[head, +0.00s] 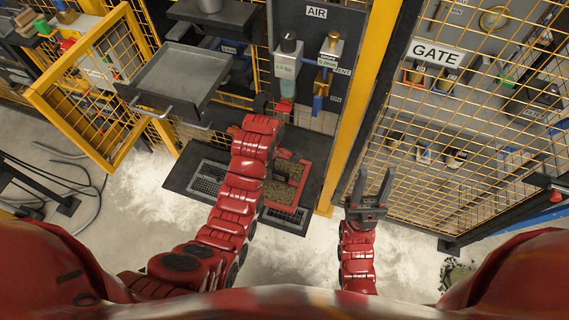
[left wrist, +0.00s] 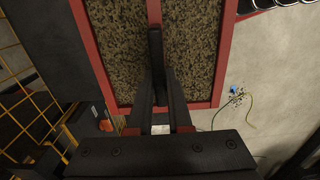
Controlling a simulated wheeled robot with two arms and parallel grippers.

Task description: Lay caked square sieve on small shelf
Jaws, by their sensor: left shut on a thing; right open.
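The caked square sieve (head: 298,190) has a red frame and a mesh covered in brown, speckled cake. In the head view it is below and right of my left forearm, which hides part of it. In the left wrist view the sieve (left wrist: 198,45) fills the upper middle, and my left gripper (left wrist: 155,38) is shut on it, its dark fingers over the middle. My right gripper (head: 373,182) is open and empty, pointing up the picture. A dark shelf (head: 237,14) is at the top, but I cannot tell whether it is the small shelf.
A grey tray (head: 178,78) with handles is left of my left arm. A black floor mat (head: 182,172) with grates lies below. A yellow post (head: 366,75) and mesh panel (head: 492,120) stand to the right. An open yellow mesh gate (head: 85,100) is at left.

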